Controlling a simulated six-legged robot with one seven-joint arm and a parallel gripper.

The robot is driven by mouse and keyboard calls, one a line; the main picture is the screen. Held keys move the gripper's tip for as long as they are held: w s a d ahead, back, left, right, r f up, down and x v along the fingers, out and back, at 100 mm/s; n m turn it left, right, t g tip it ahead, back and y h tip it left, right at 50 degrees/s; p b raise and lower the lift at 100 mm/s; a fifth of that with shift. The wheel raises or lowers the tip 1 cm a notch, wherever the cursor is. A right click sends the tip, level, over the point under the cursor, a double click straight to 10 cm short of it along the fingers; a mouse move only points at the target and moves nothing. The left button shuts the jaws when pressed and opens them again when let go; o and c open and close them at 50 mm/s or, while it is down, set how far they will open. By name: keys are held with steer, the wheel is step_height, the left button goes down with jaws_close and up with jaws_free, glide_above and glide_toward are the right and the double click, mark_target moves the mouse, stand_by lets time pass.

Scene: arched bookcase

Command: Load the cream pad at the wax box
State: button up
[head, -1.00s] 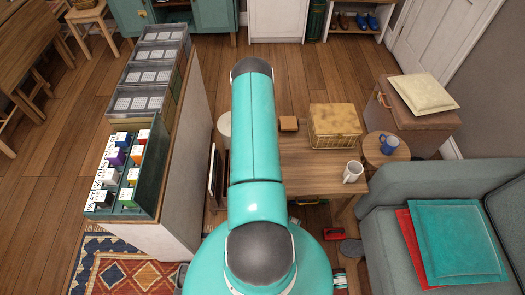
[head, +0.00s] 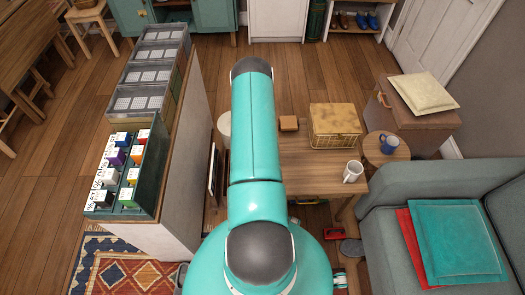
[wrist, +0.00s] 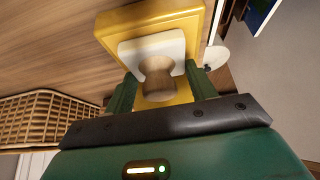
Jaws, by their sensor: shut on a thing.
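My gripper (wrist: 160,88) shows in the wrist view, with its two green fingers on either side of a brown wooden grip. It is shut on this grip, which belongs to the cream pad (wrist: 126,52), a flat whitish square. The yellow wax box (wrist: 148,20) shows around and beyond the pad. The pad lies over the box in this view; I cannot tell whether it touches it. In the head view my arm hides my gripper and the pad, and I cannot make out the yellow box there.
A wicker basket with a golden top (head: 335,118) stands on the low wooden table (head: 305,165); its weave shows in the wrist view (wrist: 40,118). A small brown block (head: 288,124) and a white mug (head: 352,172) are on the table. A bookcase (head: 180,150) borders the left, a grey sofa (head: 395,185) the right.

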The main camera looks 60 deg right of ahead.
steer(key=shift+r, duration=3.45)
steer(key=shift+a, duration=0.1)
